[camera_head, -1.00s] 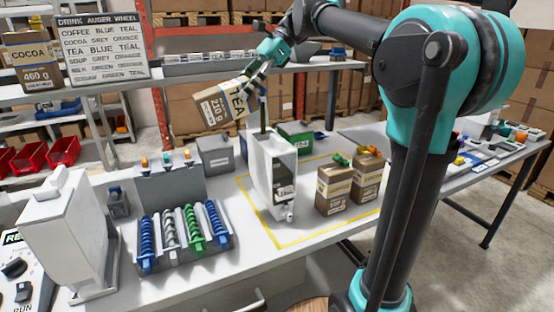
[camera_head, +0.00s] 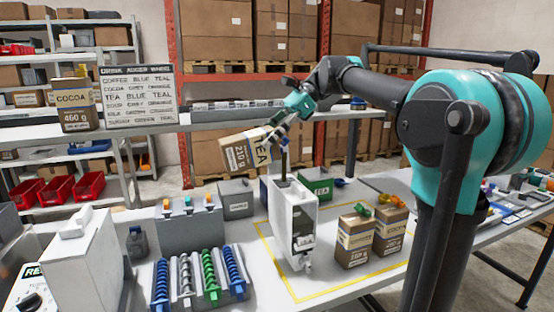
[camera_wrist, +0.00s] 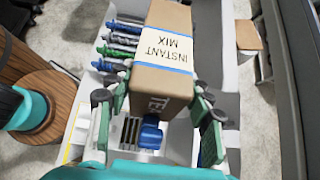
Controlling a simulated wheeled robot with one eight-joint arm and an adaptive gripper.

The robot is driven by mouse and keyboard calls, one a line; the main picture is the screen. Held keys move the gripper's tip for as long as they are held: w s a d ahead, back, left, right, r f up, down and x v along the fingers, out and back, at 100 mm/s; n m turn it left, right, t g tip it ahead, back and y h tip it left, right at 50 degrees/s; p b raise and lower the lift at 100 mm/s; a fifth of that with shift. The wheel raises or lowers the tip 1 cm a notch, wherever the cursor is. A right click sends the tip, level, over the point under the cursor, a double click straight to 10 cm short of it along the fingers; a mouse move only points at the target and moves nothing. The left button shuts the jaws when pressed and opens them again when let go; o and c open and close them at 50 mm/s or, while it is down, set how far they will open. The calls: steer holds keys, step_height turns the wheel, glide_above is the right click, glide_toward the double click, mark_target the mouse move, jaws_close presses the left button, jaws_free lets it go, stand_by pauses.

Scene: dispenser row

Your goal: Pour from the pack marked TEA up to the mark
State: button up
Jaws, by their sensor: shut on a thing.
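The brown pack marked TEA (camera_head: 244,152) is in my gripper (camera_head: 276,131), tilted above the white canister (camera_head: 292,222). A thin dark stream (camera_head: 284,163) runs from the pack down to the canister's top. The canister has a narrow window (camera_head: 303,225) on its side, dark in its lower part; the fill mark is too small to make out. In the wrist view, the pack (camera_wrist: 160,75) lies between my two green-padded fingers (camera_wrist: 160,105). A blue piece (camera_wrist: 150,134) shows at the pack's end.
The canister stands inside a yellow outline (camera_head: 332,297). Two packs (camera_head: 356,240) (camera_head: 391,232) stand just right of it. Coloured augers (camera_head: 197,278) lie to its left. A grey bin (camera_head: 236,199) and a green TEA bin (camera_head: 317,188) are behind. A sign (camera_head: 138,95) lists drinks and wheels.

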steer(key=shift+w+d+f+g+y, duration=0.15)
steer(key=shift+d+f+g+y, duration=0.2)
steer(key=shift+y, duration=0.4)
steer(key=shift+w+d+f+g+y, duration=0.15)
steer(key=shift+d+f+g+y, duration=0.2)
steer(key=shift+y, duration=0.4)
stand_by(5.4)
steer(key=shift+d+y, duration=0.1)
steer(key=shift+y, duration=0.3)
stand_by(0.7)
